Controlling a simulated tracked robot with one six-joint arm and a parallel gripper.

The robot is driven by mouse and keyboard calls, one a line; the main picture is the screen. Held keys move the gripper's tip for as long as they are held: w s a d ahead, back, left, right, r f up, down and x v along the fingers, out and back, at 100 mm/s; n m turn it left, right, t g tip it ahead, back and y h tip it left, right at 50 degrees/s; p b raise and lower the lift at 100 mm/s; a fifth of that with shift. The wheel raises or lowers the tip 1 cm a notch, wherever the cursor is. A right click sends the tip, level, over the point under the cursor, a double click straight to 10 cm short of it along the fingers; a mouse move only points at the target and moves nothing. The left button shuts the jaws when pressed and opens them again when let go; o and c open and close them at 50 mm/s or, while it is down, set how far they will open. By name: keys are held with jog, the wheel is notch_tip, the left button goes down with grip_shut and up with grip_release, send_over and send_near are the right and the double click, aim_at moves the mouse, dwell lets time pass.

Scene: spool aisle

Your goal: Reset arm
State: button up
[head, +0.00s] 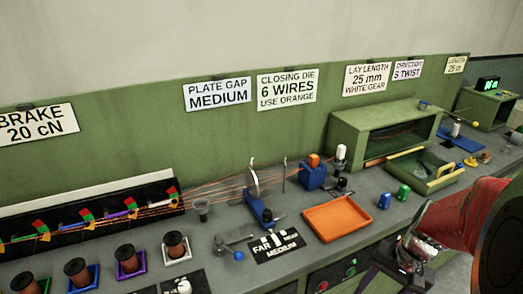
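My red arm enters from the right edge of the head view and reaches down and left. My gripper (385,268) is low at the right, in front of the bench's front edge. Its dark fingers run toward the bottom of the picture and are partly cut off. I cannot tell whether they are apart or closed, and no held object can be made out.
The grey bench carries an orange tray (338,218), blue (384,200) and green (403,193) dies, and an open green cabinet (383,135). Copper spools (127,259) stand at the left. Wires run to a plate (254,180). A control panel (335,278) is below the edge.

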jog(key=s+a+r+n+t+h, duration=0.2)
jog(key=a+r+n+t, duration=0.3)
jog(key=a+r, duration=1)
jog(key=shift+s+r+n+t+h, duration=0.25)
jog(key=shift+r+n+t+h, duration=0.35)
jog(key=shift+n, duration=0.9)
jog(key=shift+r, duration=0.15)
